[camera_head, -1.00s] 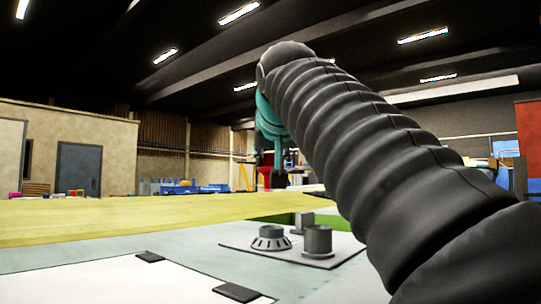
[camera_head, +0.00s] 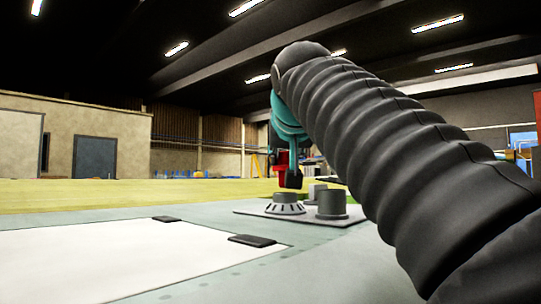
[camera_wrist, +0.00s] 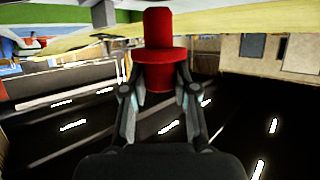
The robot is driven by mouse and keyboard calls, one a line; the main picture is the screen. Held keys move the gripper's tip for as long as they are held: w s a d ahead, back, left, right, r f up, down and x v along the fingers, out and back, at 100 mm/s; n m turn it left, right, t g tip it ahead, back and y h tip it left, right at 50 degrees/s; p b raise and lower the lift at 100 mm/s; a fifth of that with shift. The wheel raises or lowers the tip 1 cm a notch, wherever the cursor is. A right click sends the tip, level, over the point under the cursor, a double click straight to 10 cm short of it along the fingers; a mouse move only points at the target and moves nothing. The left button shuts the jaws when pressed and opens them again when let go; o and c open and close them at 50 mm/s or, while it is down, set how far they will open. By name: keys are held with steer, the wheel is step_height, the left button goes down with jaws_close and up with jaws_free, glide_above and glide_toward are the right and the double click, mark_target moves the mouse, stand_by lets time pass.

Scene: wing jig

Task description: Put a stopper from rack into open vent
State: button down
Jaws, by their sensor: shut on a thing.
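A red stopper (camera_wrist: 158,52) with a wide collar is held between both fingers of my gripper (camera_wrist: 158,98) in the wrist view. In the head view, part of the red stopper (camera_head: 281,158) shows beside the dark gripper (camera_head: 293,176) below the teal wrist. A grey slotted flared ring (camera_head: 285,205) and a grey cylinder (camera_head: 331,204) stand on a thin plate (camera_head: 262,212). The gripper appears just above and behind the ring; the gap is hard to judge. I cannot tell which fitting is the open vent. No rack is clearly identifiable.
A smaller grey block (camera_head: 316,191) stands behind the cylinder. A white panel (camera_head: 130,260) with dark clips (camera_head: 252,240) lies on the grey-green surface. A yellow beam (camera_head: 100,193) runs behind. My arm hides the right side.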

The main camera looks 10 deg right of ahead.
steer(key=shift+s+f, duration=0.15)
steer(key=shift+s, duration=0.05)
stand_by(0.5)
steer(key=shift+f+b, duration=1.55)
steer(key=shift+f, duration=0.2)
stand_by(0.7)
steer(key=c, duration=0.8)
jaws_free()
steer(key=v, duration=1.2)
